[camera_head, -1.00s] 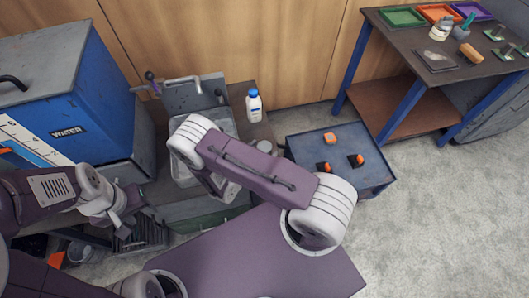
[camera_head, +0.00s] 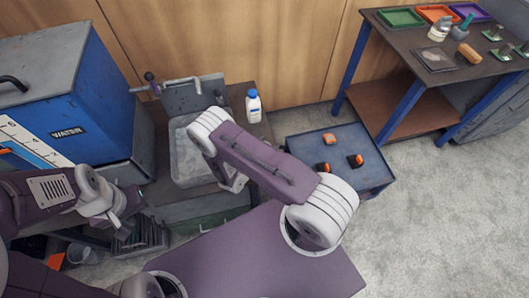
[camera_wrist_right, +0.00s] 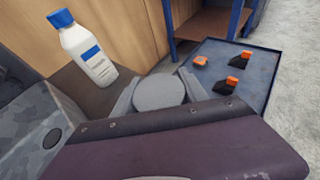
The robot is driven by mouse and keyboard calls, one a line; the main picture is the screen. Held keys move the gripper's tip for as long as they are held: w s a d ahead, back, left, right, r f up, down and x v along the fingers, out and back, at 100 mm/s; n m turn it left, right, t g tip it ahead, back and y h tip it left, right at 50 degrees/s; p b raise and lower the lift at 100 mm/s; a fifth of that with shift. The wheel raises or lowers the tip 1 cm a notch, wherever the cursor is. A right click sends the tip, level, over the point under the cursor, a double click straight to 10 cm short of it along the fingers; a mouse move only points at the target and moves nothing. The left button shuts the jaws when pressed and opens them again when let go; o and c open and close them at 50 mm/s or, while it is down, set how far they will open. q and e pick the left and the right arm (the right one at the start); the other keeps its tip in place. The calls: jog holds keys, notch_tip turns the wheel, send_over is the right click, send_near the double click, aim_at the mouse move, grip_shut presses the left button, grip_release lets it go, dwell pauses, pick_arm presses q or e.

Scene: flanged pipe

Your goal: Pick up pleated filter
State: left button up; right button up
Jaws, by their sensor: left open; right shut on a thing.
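In the right wrist view, my right gripper (camera_wrist_right: 158,96) is shut on a round grey thing (camera_wrist_right: 160,90), with a finger on either side of it. I see its flat round face, but no pleats on its side, so I cannot tell for sure that it is the pleated filter. In the head view my right forearm hides the right gripper. My left gripper (camera_head: 133,200) is open and empty at the left, above the bench's front.
A white bottle with blue label (camera_head: 253,105) stands beside the grey basin (camera_head: 185,160). A blue tray (camera_head: 360,181) with orange-and-black parts stands to the right. A blue cabinet (camera_head: 75,95) is at the left. A far table (camera_head: 400,60) holds coloured trays.

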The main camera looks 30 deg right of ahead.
jog(key=shift+r, duration=0.1)
jog(key=shift+r, duration=0.35)
jog(key=r, duration=0.2)
jog(key=s+r+p, duration=0.1)
jog(key=r, duration=0.1)
jog(key=s+d+r, duration=0.1)
jog(key=s+r, duration=0.5)
jog(key=s, duration=0.4)
jog(key=shift+s+d, duration=0.25)
jog(key=shift+s, duration=0.05)
